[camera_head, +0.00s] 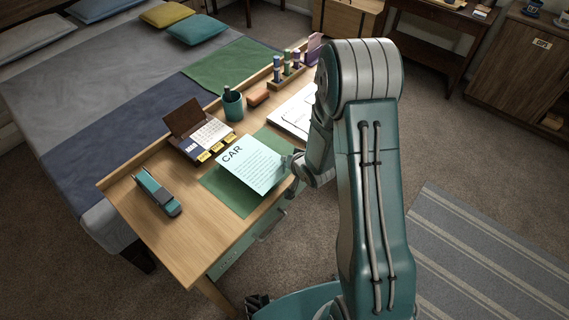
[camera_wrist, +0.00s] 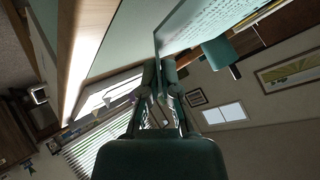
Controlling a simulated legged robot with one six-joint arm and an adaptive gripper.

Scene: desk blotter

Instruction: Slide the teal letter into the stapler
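The teal letter (camera_head: 252,167), a pale sheet headed "CAR", is over the green desk blotter (camera_head: 240,203), with its printed face up. My gripper (camera_head: 291,166) is at the letter's right edge, its fingertips partly hidden in the head view. In the wrist view, my gripper (camera_wrist: 160,68) has its two fingers close together around the near corner of the letter (camera_wrist: 190,32). The teal and dark stapler (camera_head: 157,194) lies on the desk's left part, apart from the letter. It is not seen in the wrist view.
A desk calendar (camera_head: 206,136) with yellow tabs stands behind the letter. White papers (camera_head: 292,115) lie right of the blotter. Bare wood lies between stapler and blotter.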

